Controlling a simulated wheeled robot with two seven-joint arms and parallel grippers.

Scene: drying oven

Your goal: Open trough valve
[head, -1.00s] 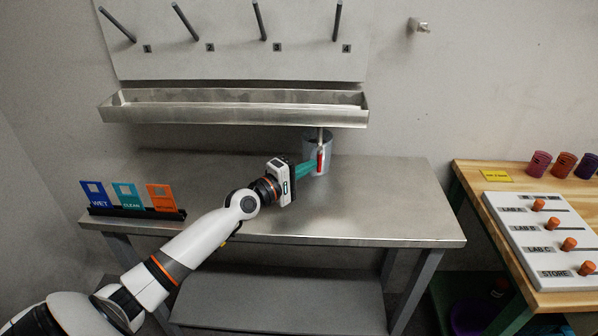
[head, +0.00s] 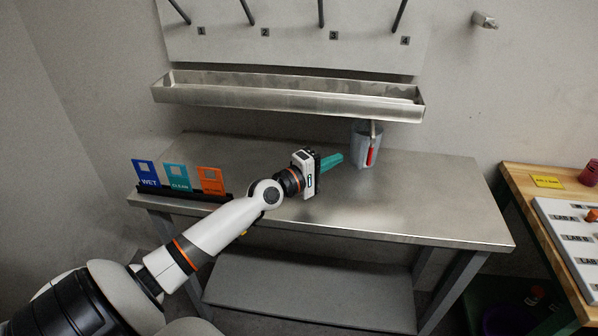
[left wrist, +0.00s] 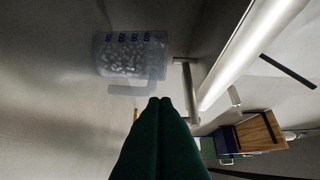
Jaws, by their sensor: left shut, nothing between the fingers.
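The trough (head: 290,101) is a long metal channel on the wall, and it shows along the right of the left wrist view (left wrist: 250,55). A thin drain pipe (head: 373,130) comes down near its right end. The valve's red handle (head: 371,156) hangs nearly straight down there, slightly tilted. A clear jug (head: 361,140) stands on the bench at the pipe; it also shows in the left wrist view (left wrist: 130,55). My left gripper (head: 341,159), with green fingers, is shut and empty, a little left of the handle and apart from it. I cannot make out the red handle in the wrist view.
The metal bench (head: 420,200) is mostly clear. A rack (head: 185,193) with blue, teal and orange cards stands at its left. Pegs on a panel (head: 290,45) are above the trough. A wooden table (head: 525,180) with a labelled board is at the right.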

